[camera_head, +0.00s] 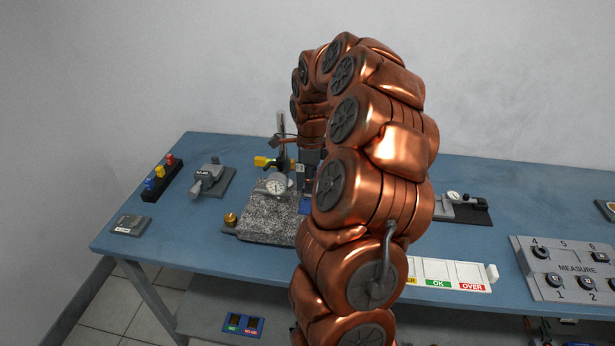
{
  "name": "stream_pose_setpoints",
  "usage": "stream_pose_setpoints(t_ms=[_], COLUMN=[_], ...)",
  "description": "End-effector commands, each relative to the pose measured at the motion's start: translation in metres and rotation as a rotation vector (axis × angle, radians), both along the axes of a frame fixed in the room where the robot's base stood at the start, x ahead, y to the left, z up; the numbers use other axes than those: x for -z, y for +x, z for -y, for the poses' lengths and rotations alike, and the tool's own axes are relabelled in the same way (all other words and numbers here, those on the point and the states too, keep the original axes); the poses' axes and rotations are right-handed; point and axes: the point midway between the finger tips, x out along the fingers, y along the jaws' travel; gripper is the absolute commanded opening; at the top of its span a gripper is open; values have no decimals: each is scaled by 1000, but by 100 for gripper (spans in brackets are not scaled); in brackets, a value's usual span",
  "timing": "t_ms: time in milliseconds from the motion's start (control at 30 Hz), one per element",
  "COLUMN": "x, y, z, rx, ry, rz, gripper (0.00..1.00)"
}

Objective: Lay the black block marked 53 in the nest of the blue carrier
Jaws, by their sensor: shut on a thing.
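My gripper (309,171) points down over the right part of the granite plate and is largely hidden behind my copper arm. It is shut on a small dark thing that looks like the black block; its number cannot be read. A small blue patch (305,205) shows low beside my arm at the plate's right edge. It may be part of the blue carrier, but my arm hides the rest, and its nest cannot be seen.
The granite plate (262,220) bears a dial gauge (275,186) on a stand. A micrometer (207,180), a coloured-knob rack (160,179) and a small grey block (131,225) stand left. A sorting tray (438,272) and MEASURE board (574,270) lie right. A blue two-pocket tray (243,324) sits below.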

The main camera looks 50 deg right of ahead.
Motion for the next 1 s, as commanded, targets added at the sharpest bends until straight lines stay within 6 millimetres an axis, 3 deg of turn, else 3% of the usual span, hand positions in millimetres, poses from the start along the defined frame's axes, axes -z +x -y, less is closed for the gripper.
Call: stream_pose_setpoints(t_ms=[600,1000], x=[3,30], y=[1,1], z=[0,-1], rx=[-3,-3], ry=[-2,-2], rz=[3,0], gripper=[0,0])
